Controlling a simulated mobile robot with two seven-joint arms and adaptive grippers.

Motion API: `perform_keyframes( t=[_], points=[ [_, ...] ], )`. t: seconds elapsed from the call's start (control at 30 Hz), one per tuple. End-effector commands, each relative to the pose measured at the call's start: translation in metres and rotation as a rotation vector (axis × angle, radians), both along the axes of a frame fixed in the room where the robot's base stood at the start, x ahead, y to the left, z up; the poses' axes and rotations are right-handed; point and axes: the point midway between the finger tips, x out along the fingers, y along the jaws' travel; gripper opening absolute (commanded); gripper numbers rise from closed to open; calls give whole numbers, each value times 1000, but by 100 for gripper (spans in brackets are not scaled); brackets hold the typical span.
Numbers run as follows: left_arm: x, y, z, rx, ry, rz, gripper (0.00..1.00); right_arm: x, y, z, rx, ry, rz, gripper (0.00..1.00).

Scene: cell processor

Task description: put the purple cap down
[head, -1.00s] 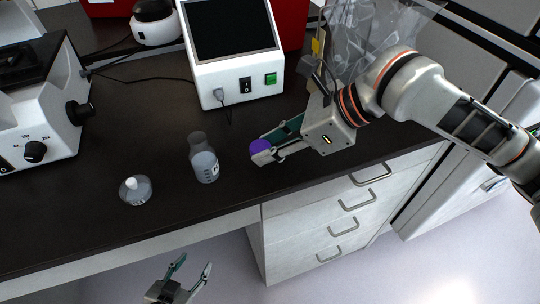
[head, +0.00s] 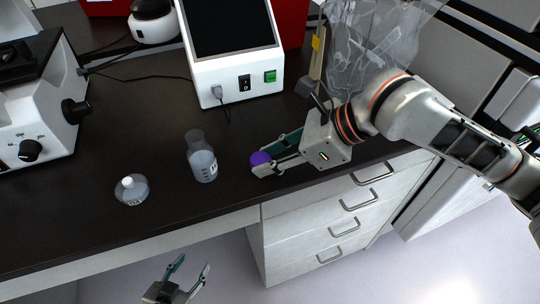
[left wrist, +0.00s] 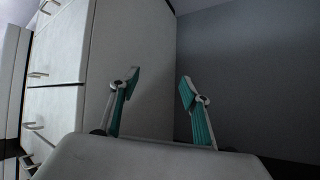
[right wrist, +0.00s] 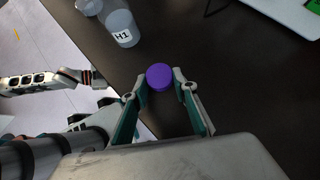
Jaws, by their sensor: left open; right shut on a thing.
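The purple cap (head: 259,159) is between the fingertips of my right gripper (head: 266,165), low over the dark bench top near its front edge. In the right wrist view the cap (right wrist: 159,77) sits between both fingertips of the right gripper (right wrist: 162,86), its round top facing the camera. I cannot tell whether the cap touches the bench. My left gripper (head: 186,274) is open and empty, below the bench's front edge, in front of the floor. The left wrist view shows its two fingers (left wrist: 157,90) spread, with nothing between them.
An open bottle (head: 203,164), labelled H1 in the right wrist view (right wrist: 122,28), stands left of the cap. A small round flask (head: 132,190) is further left. A white device (head: 232,60) with a screen stands behind. Bare bench top (head: 140,120) lies behind the flask.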

Motion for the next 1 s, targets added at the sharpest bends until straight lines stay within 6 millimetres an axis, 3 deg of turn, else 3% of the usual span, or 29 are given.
perform_keyframes(
  t=[0.03, 0.1, 0.4, 0.57, 1.0],
  points=[
    [1, 0, 1, 1, -2, 0, 47, -1, -1, -3, -5, 4, 1, 30],
    [1, 0, 1, 0, -3, 0, 47, -1, -1, -3, -6, 5, 1, 45],
    [2, 0, 2, 0, -3, 0, 47, -1, -1, -3, -7, 6, 1, 45],
    [2, 1, 7, -2, -3, 2, 47, -1, -1, 14, -6, 3, 1, 45],
    [-1, -3, 11, -15, 2, 1, 47, -20, -63, 75, -7, 0, -2, 45]
  ],
)
